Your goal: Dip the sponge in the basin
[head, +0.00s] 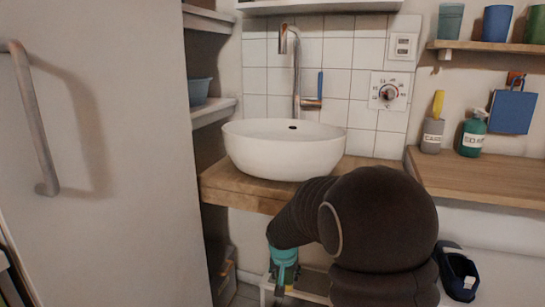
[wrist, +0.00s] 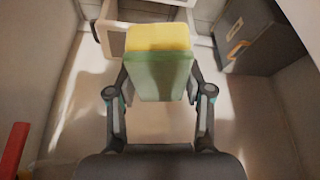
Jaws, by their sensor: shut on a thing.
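A yellow and green sponge (wrist: 158,66) is held upright between the two fingers of my gripper (wrist: 159,84) in the wrist view. The gripper is shut on it. In the head view the wrist end of my gripper (head: 281,275) points down, low in front of the wooden counter and below the basin's height; the sponge cannot be made out there. The white round basin (head: 283,158) stands on the counter at the middle of the head view. A drain hole shows inside it; I cannot tell if it holds water.
A metal faucet (head: 296,75) rises behind the basin. A large pale door (head: 110,150) with a handle is at the left. The wooden counter (head: 490,175) at the right bears a grey bottle (head: 433,135) and a green bottle (head: 472,137). My arm hides the counter's front right.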

